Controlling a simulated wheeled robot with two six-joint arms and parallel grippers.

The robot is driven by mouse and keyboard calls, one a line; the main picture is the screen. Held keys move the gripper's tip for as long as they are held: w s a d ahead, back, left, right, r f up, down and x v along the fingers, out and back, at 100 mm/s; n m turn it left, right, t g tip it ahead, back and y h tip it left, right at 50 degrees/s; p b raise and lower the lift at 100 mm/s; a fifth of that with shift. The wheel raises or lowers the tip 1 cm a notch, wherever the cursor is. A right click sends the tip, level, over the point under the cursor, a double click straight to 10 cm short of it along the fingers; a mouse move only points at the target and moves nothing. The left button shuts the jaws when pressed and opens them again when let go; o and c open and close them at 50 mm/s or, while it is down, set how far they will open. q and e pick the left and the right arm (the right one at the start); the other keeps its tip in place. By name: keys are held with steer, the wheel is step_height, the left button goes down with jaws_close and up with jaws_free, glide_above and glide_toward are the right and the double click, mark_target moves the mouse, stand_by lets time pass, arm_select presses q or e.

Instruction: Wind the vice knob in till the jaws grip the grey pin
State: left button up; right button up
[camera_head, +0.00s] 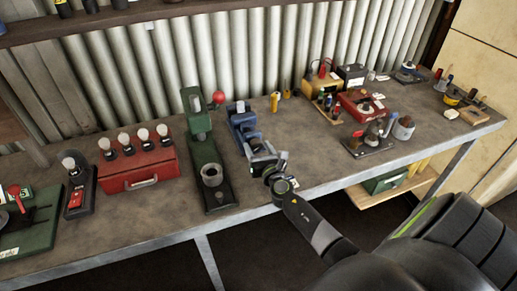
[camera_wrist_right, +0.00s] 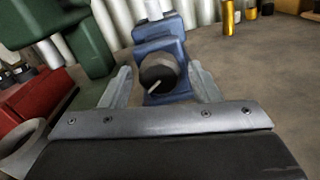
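The blue vice (camera_head: 241,122) stands on the bench, right of the green press. Its dark round knob (camera_wrist_right: 158,76) with a pale line mark faces me in the right wrist view, in front of the blue body (camera_wrist_right: 158,38). A pale grey upright piece, likely the grey pin (camera_wrist_right: 154,9), shows at the top of the vice; its lower end and the jaw gap are hidden. My right gripper (camera_head: 261,160) is at the vice's front. Its fingers (camera_wrist_right: 161,84) are open, one on each side of the knob, with small gaps visible. My left gripper is in neither view.
The green press (camera_head: 204,150) stands close on the left, with a red box (camera_head: 138,168) beyond it. Yellow cylinders (camera_head: 275,102) stand behind right. The bench right of the vice is clear up to a dark tray of tools (camera_head: 367,146).

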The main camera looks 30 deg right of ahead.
steer(key=shift+o, duration=0.2)
steer(key=b+v, duration=0.1)
steer(key=v, duration=1.5)
steer(key=shift+d+f, duration=0.1)
steer(key=shift+f, duration=0.05)
steer(key=shift+s+b, duration=0.3)
steer(key=shift+s, duration=0.45)
